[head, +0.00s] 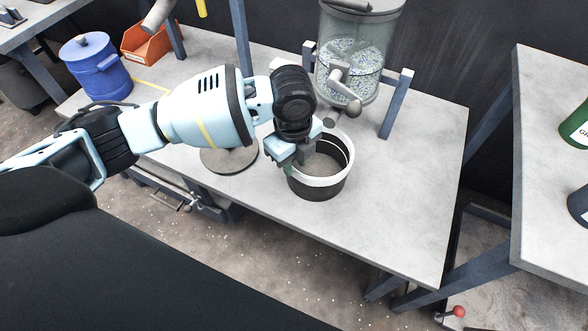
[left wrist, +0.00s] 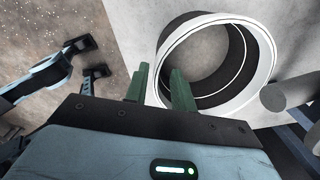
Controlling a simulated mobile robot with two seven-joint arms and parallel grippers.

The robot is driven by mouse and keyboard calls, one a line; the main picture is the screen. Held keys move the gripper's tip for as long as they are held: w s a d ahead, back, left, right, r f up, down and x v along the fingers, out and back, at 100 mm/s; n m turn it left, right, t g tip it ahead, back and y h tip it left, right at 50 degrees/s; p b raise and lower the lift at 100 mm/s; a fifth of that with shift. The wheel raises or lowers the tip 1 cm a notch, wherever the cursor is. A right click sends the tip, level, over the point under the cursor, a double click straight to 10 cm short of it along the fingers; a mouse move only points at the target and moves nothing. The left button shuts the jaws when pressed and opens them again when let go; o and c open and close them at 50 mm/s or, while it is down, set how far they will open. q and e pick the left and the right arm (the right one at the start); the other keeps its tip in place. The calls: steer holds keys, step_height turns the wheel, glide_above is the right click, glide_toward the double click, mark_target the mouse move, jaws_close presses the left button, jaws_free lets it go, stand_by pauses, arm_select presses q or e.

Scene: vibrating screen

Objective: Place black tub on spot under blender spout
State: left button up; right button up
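The black tub (head: 318,190) with a white rim band stands upright on the grey table, in front of the blender (head: 352,62) and its spout (head: 349,102). It looks empty inside. My left gripper (head: 291,158) is at the tub's left rim. In the left wrist view its green fingers (left wrist: 160,88) are apart. One finger is outside the tub (left wrist: 262,62) and the other over its inner side, with the rim between them. I cannot tell whether they touch it. No marked spot under the spout can be made out. My right gripper is not in view.
A round grey-brown disc (head: 229,160) lies left of the tub, partly under my left arm. A blue lidded pot (head: 96,68) and an orange bin (head: 152,44) stand at the back left. Blue-grey posts flank the blender. The table's right part (head: 415,190) is clear.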

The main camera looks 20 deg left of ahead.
arm_select(q)
step_height(320, 180, up, 5)
steer(key=shift+r+p, duration=0.2)
steer(key=shift+p, duration=0.3)
